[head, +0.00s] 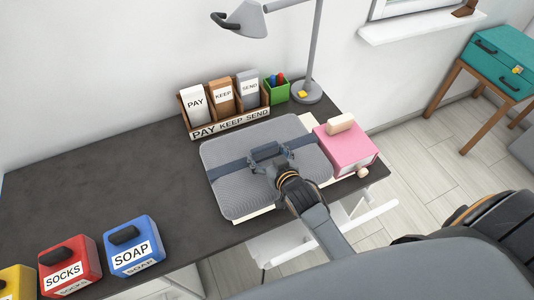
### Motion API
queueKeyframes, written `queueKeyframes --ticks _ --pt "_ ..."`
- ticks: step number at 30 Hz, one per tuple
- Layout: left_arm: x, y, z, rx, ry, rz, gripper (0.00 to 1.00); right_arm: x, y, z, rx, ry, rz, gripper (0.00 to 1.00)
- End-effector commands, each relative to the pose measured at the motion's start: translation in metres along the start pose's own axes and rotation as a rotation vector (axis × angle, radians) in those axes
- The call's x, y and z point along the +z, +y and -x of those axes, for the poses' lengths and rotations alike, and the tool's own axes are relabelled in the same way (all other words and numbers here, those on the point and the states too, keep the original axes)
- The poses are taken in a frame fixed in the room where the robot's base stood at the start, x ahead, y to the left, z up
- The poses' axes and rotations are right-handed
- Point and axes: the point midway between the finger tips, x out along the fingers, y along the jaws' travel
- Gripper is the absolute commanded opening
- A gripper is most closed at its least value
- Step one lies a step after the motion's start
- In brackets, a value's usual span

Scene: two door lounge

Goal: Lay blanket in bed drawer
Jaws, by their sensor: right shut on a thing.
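A flat grey ribbed bundle, which looks like the blanket (228,190), has a dark blue strap across it and a dark handle block (264,152) on top. It lies on or just above the dark desk top. My right gripper (279,165) comes down from the lower right and is shut on the blanket's handle. My left gripper is not in view. I cannot make out a bed or a bed drawer in this view.
A pink box (345,148) sits close right of the blanket. A PAY/KEEP/SEND rack (230,122), green pen box (276,93) and lamp (306,92) stand behind. SOCKS (69,264) and SOAP (133,245) boxes stand front left.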

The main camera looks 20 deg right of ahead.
Motion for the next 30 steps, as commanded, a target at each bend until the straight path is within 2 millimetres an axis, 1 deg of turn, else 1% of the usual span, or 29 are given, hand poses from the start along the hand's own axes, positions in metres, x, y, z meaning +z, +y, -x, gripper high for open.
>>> queueKeyframes --ticks 1,8,9,10,11,20,23,26,29,30 --pt "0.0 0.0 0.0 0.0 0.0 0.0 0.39 -0.004 0.0 0.0 -0.001 0.01 0.0 0.21" --pt "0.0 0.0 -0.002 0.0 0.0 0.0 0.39 -0.001 0.0 -0.001 -0.001 0.008 0.0 0.21" --pt "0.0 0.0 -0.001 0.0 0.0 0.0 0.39 0.002 0.0 -0.001 0.0 0.0 0.0 0.92" --pt "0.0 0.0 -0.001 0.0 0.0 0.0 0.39 0.002 0.0 -0.001 0.0 0.0 0.0 0.98" --pt "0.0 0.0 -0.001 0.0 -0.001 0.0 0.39 0.002 0.0 -0.001 0.0 0.0 0.0 1.0" --pt "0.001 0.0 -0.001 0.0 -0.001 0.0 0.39 0.002 0.0 -0.001 0.0 0.0 0.0 1.0" --pt "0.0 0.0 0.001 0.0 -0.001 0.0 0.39 -0.002 0.0 0.001 0.0 0.001 0.001 1.0" --pt "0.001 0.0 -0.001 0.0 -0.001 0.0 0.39 0.001 0.0 0.009 0.0 -0.001 0.0 1.0" --pt "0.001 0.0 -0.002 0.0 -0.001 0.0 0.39 0.001 0.0 0.025 0.0 -0.001 0.0 1.0" --pt "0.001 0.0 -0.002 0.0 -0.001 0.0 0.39 0.001 0.0 0.033 0.0 -0.002 0.0 1.0"
